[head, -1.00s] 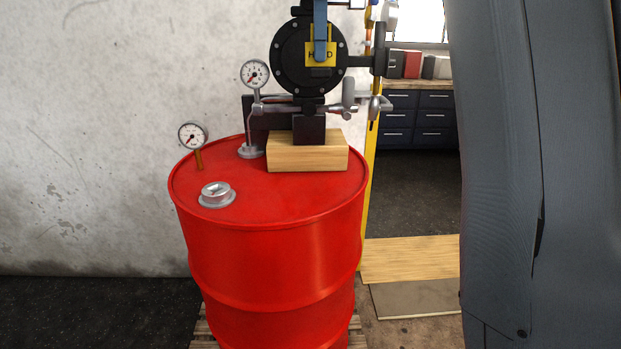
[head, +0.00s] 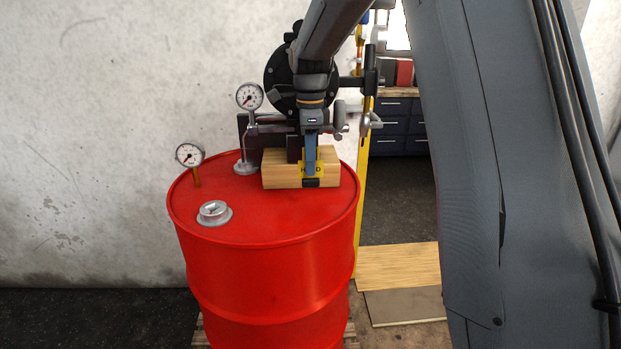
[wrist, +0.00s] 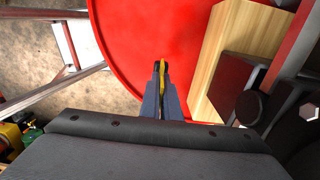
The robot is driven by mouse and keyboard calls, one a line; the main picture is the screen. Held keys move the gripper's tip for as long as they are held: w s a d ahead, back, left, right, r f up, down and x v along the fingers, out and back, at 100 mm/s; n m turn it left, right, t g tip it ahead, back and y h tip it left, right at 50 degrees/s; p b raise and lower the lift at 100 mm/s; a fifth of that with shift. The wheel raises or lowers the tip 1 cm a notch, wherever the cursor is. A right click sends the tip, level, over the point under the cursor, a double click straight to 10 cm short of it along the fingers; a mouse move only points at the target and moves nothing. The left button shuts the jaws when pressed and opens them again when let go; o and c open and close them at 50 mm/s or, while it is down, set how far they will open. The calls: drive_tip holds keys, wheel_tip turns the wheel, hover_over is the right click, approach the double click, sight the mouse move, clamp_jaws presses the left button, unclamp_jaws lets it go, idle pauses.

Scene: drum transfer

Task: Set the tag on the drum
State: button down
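The yellow tag (head: 302,169) with dark lettering is held upright between the fingers of my gripper (head: 311,178). In the head view it shows in front of the wooden block (head: 274,178) on the red drum (head: 262,262). In the wrist view the gripper (wrist: 160,67) points over the drum top (wrist: 140,30), and the tag (wrist: 163,77) shows edge-on between the closed fingers. The wooden block (wrist: 225,45) lies to their right. The lettering is partly covered by a finger. I cannot tell whether the tag touches the drum.
A dark pump (head: 281,80) with pipework stands behind the block, partly hidden by my arm. Two gauges (head: 249,96) (head: 189,155) rise from the drum, and a silver bung cap (head: 214,211) sits front left. The drum top's front is clear. A ladder (wrist: 65,50) shows in the wrist view.

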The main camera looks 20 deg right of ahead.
sight(310, 178)
drive_tip(key=shift+f+p, duration=0.75)
drive_tip(key=shift+f, duration=2.15)
drive_tip(key=shift+f, duration=0.15)
drive_tip(key=c, duration=2)
unclamp_jaws()
wheel_tip(310, 178, up, 12)
drive_tip(key=b, duration=0.4)
drive_tip(key=s+f+n, duration=0.9)
drive_tip(key=s+f, duration=0.1)
drive_tip(key=shift+s+f+n+t, duration=0.2)
drive_tip(key=shift+s+n+t, duration=0.2)
drive_tip(key=s+f+n, duration=0.3)
drive_tip(key=s, duration=0.2)
drive_tip(key=s+f+n, duration=0.3)
drive_tip(key=s+n, duration=0.1)
drive_tip(key=s+f+n, duration=0.3)
drive_tip(key=s, duration=0.2)
drive_tip(key=shift+s+t, duration=0.35)
drive_tip(key=shift+t, duration=0.05)
